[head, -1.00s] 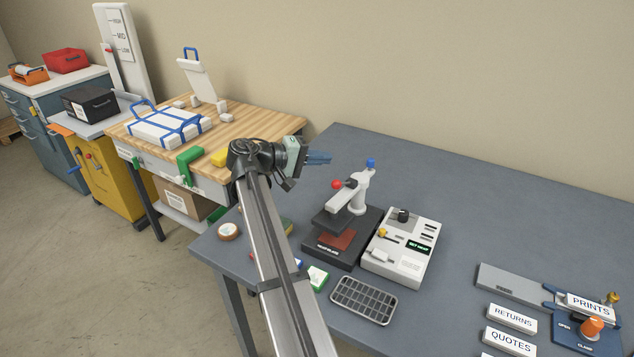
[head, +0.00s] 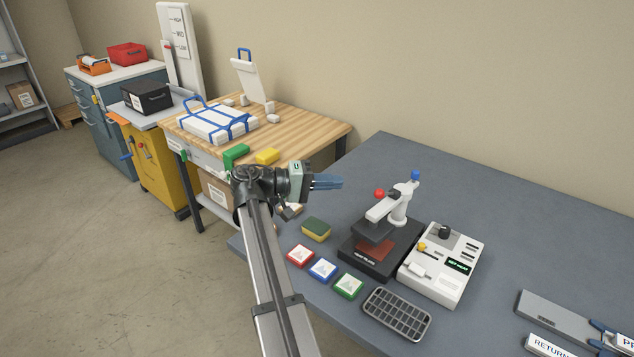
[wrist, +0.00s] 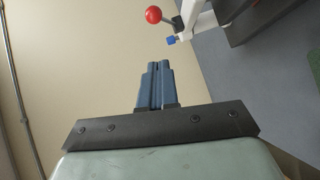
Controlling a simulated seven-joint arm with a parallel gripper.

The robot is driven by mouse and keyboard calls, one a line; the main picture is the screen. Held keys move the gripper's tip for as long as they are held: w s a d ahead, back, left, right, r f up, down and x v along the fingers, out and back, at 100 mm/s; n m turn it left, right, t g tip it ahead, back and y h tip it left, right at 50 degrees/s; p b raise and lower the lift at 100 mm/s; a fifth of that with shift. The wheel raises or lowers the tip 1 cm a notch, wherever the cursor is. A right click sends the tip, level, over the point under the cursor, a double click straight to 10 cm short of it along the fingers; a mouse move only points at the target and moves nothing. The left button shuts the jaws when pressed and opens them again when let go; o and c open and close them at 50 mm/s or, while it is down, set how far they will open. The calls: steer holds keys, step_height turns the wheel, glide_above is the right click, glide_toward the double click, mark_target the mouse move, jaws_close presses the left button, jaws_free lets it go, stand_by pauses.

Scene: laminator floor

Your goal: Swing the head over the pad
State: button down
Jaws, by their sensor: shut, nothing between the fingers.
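The press stands on the grey-blue table, with a white swing arm and post (head: 398,207), a dark flat head (head: 373,230) and a red-brown pad (head: 375,249) on a black base (head: 366,262). The head hangs above the pad's back left part in the head view. A red ball knob (head: 379,193) and a blue cap (head: 415,174) top the arm. My gripper (head: 341,183) is shut and empty, left of the red knob and apart from it. In the wrist view, the blue fingers (wrist: 156,68) are together; the red knob (wrist: 153,15) and blue cap (wrist: 172,40) show beyond them.
A white control box (head: 440,265) stands right of the press. A dark grid tray (head: 397,313), red, blue and green-edged tiles (head: 322,270) and a green-yellow sponge (head: 316,229) lie in front and left. The table's back area (head: 500,190) is clear.

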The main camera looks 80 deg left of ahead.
mark_target(375, 194)
steer(key=w+d+f, duration=0.1)
steer(key=w+d, duration=0.1)
steer(key=w, duration=0.4)
steer(key=shift+w+d+f, duration=0.15)
steer(key=shift+w+f, duration=0.05)
steer(key=shift+w, duration=0.15)
steer(key=shift+w+d+n+y, duration=0.2)
steer(key=shift+w+d+y, duration=0.1)
steer(key=shift+d, duration=0.25)
steer(key=shift+w+d+n+y, duration=0.2)
steer(key=shift+w+d+y, duration=0.1)
steer(key=shift+d, duration=0.2)
